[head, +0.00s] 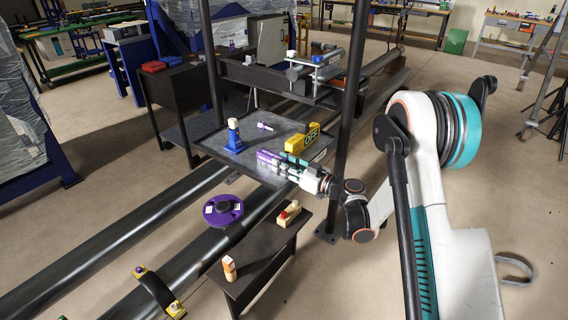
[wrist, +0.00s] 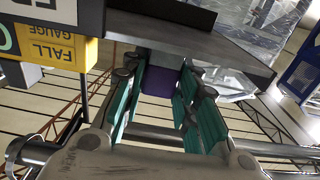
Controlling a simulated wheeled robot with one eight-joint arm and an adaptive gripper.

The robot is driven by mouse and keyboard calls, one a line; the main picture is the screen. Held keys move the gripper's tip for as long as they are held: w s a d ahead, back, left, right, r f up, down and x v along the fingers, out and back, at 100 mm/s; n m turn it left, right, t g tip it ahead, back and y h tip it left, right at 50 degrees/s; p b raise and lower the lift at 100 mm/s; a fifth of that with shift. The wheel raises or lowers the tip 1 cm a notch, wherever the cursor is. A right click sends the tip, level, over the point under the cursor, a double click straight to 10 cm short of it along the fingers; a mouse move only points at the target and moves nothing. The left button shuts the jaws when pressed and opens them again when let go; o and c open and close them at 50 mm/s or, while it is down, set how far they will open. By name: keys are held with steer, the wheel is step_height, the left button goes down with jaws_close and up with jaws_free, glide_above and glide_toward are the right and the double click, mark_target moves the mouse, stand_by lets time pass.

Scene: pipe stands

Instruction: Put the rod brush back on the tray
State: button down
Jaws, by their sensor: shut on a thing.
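My gripper (head: 272,160) is shut on a purple piece, taken to be the rod brush (head: 265,156). In the wrist view, the purple piece (wrist: 160,82) shows between the teal fingers (wrist: 158,95), partly hidden by them. The tray (head: 213,142) is a dark grey, rimmed shelf between two dark posts. In the head view, the gripper and purple piece overlap the tray's front right part. I cannot tell whether the piece touches the tray.
A blue stand with a cream top (head: 234,138), a small purple-and-white piece (head: 265,126) and a yellow block (head: 303,140) are on the tray. A dark post (head: 349,110) rises close to my arm. A low bench (head: 262,255) and large pipes (head: 130,240) lie below.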

steer(key=c, duration=1.2)
jaws_free()
steer(key=shift+d, duration=0.1)
steer(key=shift+v, duration=2.4)
steer(key=shift+s, duration=0.1)
steer(key=shift+v, duration=3.7)
